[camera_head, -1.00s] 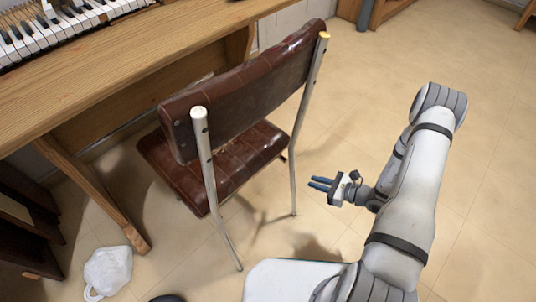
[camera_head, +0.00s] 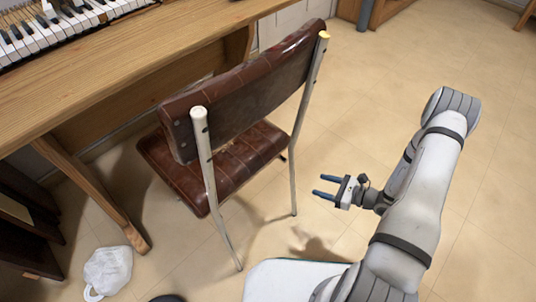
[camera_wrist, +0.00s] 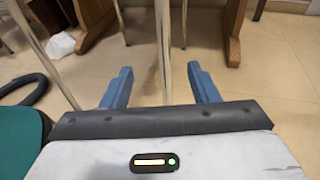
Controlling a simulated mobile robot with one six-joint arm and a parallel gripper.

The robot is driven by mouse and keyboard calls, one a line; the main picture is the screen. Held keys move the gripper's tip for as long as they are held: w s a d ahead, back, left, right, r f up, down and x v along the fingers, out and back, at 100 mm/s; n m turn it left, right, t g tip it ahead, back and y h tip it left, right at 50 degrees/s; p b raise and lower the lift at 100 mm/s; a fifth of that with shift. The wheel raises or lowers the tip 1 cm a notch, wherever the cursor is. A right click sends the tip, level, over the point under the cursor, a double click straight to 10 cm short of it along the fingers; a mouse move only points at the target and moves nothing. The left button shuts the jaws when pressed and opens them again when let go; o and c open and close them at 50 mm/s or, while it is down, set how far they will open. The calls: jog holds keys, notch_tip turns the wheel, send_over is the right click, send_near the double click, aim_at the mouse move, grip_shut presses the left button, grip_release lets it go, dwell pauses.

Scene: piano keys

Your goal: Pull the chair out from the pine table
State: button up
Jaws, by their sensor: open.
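The chair (camera_head: 245,95) has a dark red-brown padded back and seat on pale metal legs. It stands on the floor with its seat partly by the pine table (camera_head: 115,75), its back toward me. My gripper (camera_head: 322,187) is open and empty, to the right of the chair's right rear leg and apart from it. In the wrist view, my two blue fingers (camera_wrist: 161,88) are spread, with a pale chair leg (camera_wrist: 162,45) showing beyond the gap between them. Another chair leg (camera_wrist: 58,50) shows to their left.
Piano keys (camera_head: 40,32) lie on the table at upper left. A white bag (camera_head: 107,271) sits on the floor near the table leg (camera_head: 105,200).

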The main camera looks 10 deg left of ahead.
jog(key=s+d, duration=0.3)
jog(key=d, duration=0.4)
jog(key=shift+a, duration=0.1)
dwell(0.5)
